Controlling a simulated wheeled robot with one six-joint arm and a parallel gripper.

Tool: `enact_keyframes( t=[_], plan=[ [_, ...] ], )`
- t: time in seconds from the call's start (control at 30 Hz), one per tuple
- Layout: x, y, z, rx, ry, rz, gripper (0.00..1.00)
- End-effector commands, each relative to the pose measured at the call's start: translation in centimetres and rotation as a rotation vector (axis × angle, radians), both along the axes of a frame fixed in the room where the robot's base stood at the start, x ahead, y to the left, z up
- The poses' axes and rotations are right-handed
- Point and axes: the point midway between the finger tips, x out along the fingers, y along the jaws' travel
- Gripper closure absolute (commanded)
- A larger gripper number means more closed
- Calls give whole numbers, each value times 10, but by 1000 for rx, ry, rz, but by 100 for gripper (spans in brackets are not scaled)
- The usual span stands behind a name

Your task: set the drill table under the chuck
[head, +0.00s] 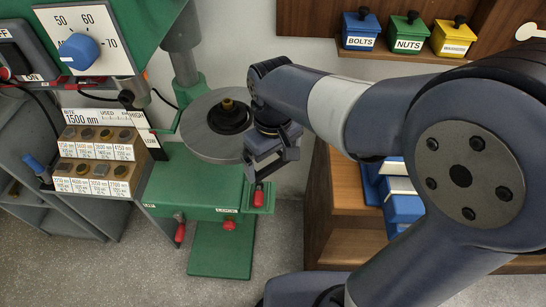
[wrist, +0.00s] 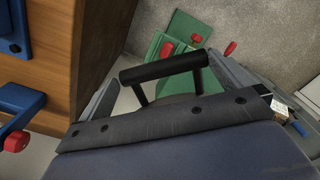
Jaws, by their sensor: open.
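The round grey drill table (head: 188,135) stands out to the right of the chuck (head: 134,93), not beneath it. A dark ring with a brass piece (head: 228,105) sits on the table. The chuck hangs under the green drill head (head: 110,22) at the upper left. My gripper (head: 270,172) points down at the right edge of the table and partly hides that edge. A red-tipped lever (head: 258,196) shows just below the fingers. In the wrist view my gripper (wrist: 160,72) has its fingers apart, with a black bar across between them. I cannot tell whether it touches the table.
A rack of labelled blocks (head: 98,160) stands left, below the chuck. The green base (head: 222,240) carries red handles, which also show in the wrist view (wrist: 167,50). A wooden cabinet (head: 350,235) with blue bins is right. Bins of bolts and nuts (head: 405,35) sit at the back.

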Motion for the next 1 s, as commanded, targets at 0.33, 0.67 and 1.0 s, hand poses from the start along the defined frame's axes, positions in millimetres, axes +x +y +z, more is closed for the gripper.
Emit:
enact_keyframes(
  t=[0.33,0.67,1.0],
  plan=[
    [0,0,29,1,-1,0,0],
    [0,0,52,0,0,0,0],
    [0,0,75,0,0,0,0]
  ],
)
